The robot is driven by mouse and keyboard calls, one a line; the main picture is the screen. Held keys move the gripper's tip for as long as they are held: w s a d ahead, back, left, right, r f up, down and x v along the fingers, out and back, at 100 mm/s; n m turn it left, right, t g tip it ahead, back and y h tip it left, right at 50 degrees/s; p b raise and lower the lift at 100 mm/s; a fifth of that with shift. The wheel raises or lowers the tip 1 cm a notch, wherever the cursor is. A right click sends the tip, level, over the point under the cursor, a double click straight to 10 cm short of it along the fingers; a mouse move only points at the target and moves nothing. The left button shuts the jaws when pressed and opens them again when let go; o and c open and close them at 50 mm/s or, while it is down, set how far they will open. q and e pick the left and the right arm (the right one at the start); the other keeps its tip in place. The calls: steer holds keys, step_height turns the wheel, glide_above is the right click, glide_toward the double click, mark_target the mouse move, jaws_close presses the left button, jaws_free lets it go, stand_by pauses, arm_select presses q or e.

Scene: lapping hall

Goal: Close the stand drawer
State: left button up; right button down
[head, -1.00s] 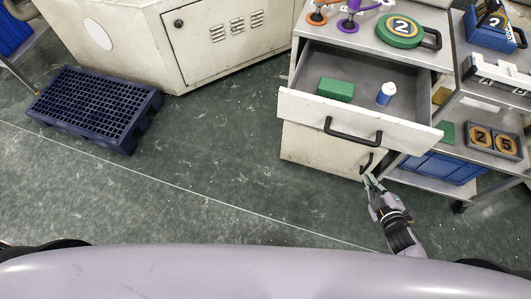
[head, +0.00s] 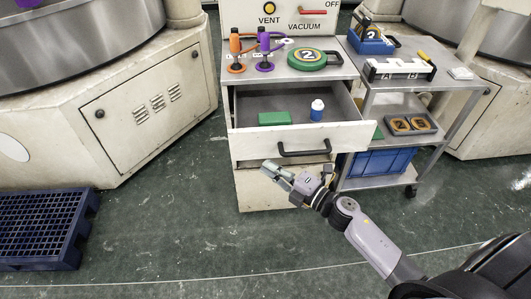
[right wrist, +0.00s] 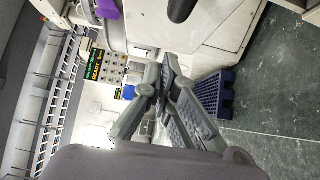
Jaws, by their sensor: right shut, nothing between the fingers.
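The stand (head: 250,195) has its upper drawer (head: 350,138) pulled open, with a black bar handle (head: 303,152) on its cream front. A green block (head: 274,118) and a blue bottle with a white cap (head: 317,111) are inside the drawer. My right gripper (head: 270,170) is shut and empty, in front of the stand and just below and left of the handle in the head view. I cannot tell whether it touches the stand. Its fingers also show together in the right wrist view (right wrist: 160,88). My left gripper is not in view.
The stand's top holds an orange tool (head: 236,48), a purple tool (head: 265,48) and a green round item marked 2 (head: 308,59). A metal cart (head: 442,72) stands close on the right. A blue pallet (head: 45,230) lies on the left floor. Floor before the stand is clear.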

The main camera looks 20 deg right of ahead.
mark_target(252, 146)
steer(key=w, duration=0.5)
steer(key=shift+w+d, duration=0.1)
steer(key=shift+d, duration=0.1)
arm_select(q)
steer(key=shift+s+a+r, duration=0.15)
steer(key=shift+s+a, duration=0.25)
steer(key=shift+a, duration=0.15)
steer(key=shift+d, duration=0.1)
